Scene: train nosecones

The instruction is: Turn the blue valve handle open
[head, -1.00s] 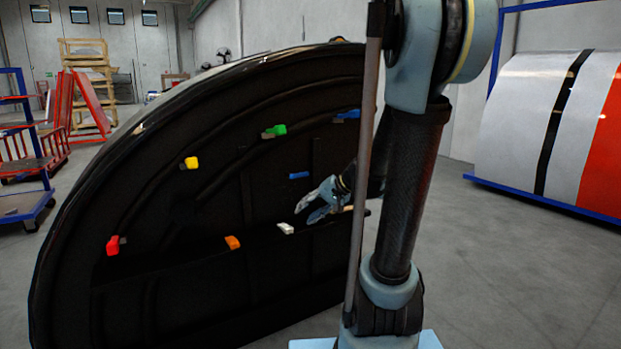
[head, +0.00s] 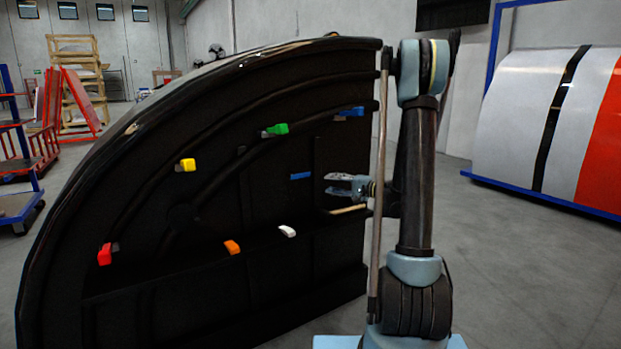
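Two blue handles show on the black curved nosecone panel (head: 150,250). The upper blue handle (head: 350,112) sits near the top right, with a grey part at its left. The lower blue handle (head: 300,176) is a flat bar lying about level, right of the panel's middle. My gripper (head: 329,184) comes in from the right and points left, its two fingers apart with nothing between them. Its tips are just right of the lower blue handle in the picture, with a gap between. The depth of that gap is hard to judge.
Green (head: 276,130), yellow (head: 187,165), red (head: 105,254), orange (head: 232,247) and white (head: 287,231) handles are also on the panel. A pale bar (head: 348,210) lies just below my gripper. Open floor (head: 530,270) lies to the right.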

